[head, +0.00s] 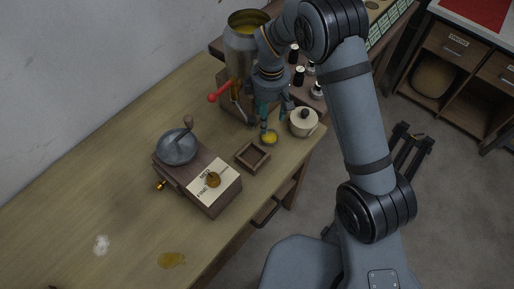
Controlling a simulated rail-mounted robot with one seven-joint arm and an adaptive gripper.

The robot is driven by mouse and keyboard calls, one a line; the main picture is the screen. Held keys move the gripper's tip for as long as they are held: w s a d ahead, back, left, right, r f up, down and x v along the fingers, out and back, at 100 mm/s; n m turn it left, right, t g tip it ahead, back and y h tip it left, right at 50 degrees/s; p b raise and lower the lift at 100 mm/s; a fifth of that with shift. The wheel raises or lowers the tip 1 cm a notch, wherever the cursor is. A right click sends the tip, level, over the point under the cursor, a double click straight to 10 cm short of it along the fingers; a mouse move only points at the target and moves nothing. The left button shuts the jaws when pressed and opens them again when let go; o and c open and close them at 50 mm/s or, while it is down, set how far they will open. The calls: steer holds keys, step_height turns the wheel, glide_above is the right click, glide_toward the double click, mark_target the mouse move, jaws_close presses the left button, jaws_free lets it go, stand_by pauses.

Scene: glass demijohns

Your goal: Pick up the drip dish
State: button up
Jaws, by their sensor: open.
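The drip dish (270,139) appears to be the small round dish holding yellow liquid. It sits on the wooden table near its right end. My gripper (271,120) points down just above and behind the dish, with its fingers apart and nothing seen between them. The fingertips are small and dark here, so I cannot tell whether they touch the dish rim.
A lidded cream pot (303,124) stands close right of the dish. A square wooden tray (253,156) lies in front. A metal canister (243,55) with a red-handled tap (218,96) stands behind. A grinder box (198,178) is left. A yellow spill (171,260) marks the table.

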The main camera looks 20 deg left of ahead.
glide_above(270, 136)
steer(key=f, duration=0.4)
steer(key=shift+w+a+f+p, duration=0.25)
steer(key=shift+w+f+p, duration=0.05)
steer(key=shift+p, duration=0.05)
steer(key=shift+s+f, duration=0.15)
steer(key=shift+f, duration=0.05)
steer(key=f+p, duration=0.1)
steer(key=f, duration=0.1)
steer(key=f+p, duration=0.1)
steer(key=f, duration=0.1)
steer(key=shift+s+d+f, duration=0.15)
steer(key=shift+d+f, duration=0.05)
steer(key=shift+f, duration=0.2)
steer(key=shift+c, duration=1)
steer(key=c, duration=0.7)
steer(key=shift+c, duration=0.2)
